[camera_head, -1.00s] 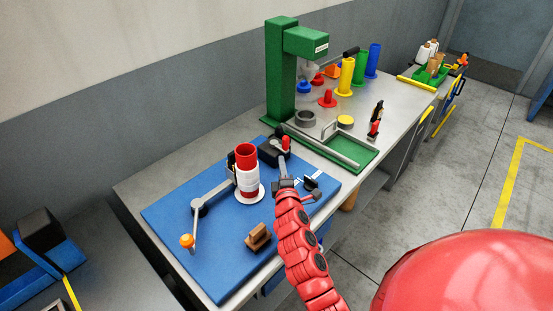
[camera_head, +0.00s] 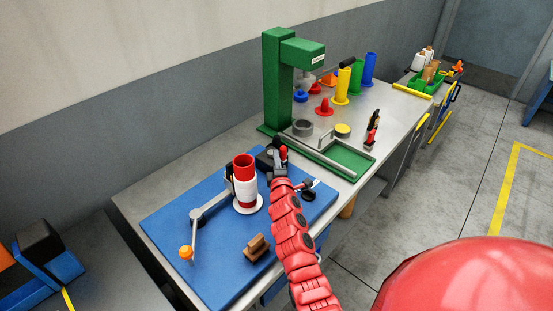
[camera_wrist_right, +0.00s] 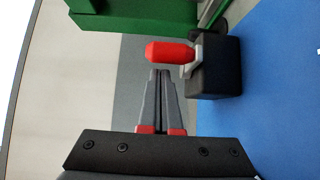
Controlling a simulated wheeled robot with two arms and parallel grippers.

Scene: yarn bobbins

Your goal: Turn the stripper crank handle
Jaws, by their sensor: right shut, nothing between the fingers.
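A black block (camera_head: 266,160) with a red handle (camera_head: 284,153) stands at the back of the blue mat. A crank arm (camera_head: 208,207) with an orange knob (camera_head: 186,253) extends left from the foot of a red and white bobbin (camera_head: 245,187). My right gripper (camera_head: 278,168) is close to the black block, partly hidden by its own arm. In the right wrist view its fingers (camera_wrist_right: 160,74) are shut and empty. Their tips point at the red handle (camera_wrist_right: 168,53), just short of it; contact is unclear. The black block (camera_wrist_right: 215,68) is right of them. My left gripper is not in view.
A green stand (camera_head: 278,80) and green tray (camera_head: 350,160) are behind the mat. Coloured bobbins stand further back. A brown wooden block (camera_head: 256,247) lies on the front of the blue mat (camera_head: 215,275). The mat's front-left part is mostly clear.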

